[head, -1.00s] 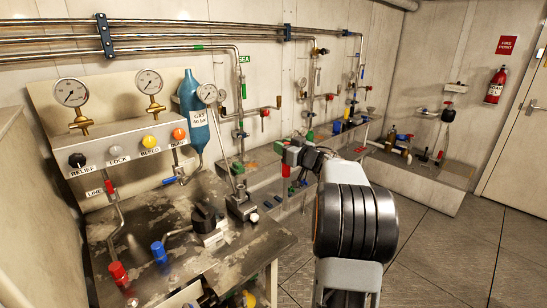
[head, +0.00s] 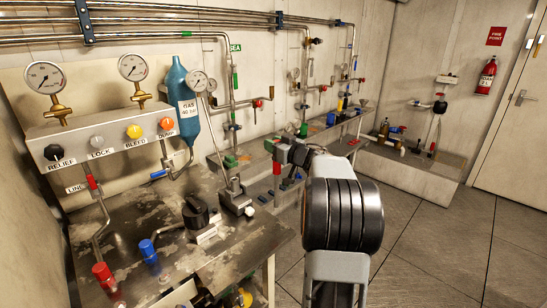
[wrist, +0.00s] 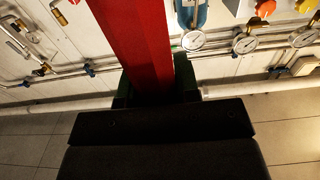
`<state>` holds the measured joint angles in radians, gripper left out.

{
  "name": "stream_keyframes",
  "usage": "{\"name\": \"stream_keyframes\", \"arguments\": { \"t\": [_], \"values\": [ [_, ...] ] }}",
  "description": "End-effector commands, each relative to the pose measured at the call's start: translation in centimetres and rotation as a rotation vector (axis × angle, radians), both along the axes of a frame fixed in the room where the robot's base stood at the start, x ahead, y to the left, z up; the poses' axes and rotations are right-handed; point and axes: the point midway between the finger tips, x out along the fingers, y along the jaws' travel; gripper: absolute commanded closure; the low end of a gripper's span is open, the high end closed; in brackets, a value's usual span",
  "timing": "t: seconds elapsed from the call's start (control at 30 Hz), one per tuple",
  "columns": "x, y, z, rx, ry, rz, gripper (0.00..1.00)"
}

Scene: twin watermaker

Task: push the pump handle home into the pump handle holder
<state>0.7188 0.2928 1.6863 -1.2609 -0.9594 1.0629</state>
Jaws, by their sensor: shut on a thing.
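The pump handle is a red bar (wrist: 138,45) running up from between the dark jaws of my gripper (wrist: 158,92) in the wrist view. In the head view the red pump handle (head: 277,176) hangs below my gripper (head: 278,154), right of the metal bench. My gripper is shut on it, clear of the bench top. A dark metal block with a short upright stub (head: 236,195) stands near the bench's right edge, left of the handle. I cannot tell for sure whether this is the pump handle holder. My forearm covers part of the floor behind.
The bench (head: 235,255) also carries a black device (head: 198,214), a red-capped fitting (head: 103,272) and a blue-capped one (head: 147,250). A gauge panel (head: 100,140) and a blue gas bottle (head: 186,95) stand behind. The floor (head: 425,240) at right is clear.

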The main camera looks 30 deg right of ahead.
Motion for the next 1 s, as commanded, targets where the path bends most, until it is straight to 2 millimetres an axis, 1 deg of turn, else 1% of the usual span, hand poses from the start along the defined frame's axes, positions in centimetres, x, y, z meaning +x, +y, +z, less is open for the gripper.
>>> {"name": "stream_keyframes", "arguments": {
  "t": [0.07, 0.2, 0.67, 0.9, 1.0],
  "values": [
    [0.0, 0.1, -1.3, 0.000, -0.001, 0.001, 0.87],
    [0.0, 0.1, -2.2, -0.001, -0.002, 0.002, 0.87],
    [0.1, 0.1, -2.3, 0.000, -0.002, 0.003, 0.87],
    [-0.2, 0.1, -1.9, 0.001, 0.001, -0.001, 0.87],
    [-0.2, 0.1, -3.4, 0.001, 0.002, -0.001, 0.87]
  ]
}}
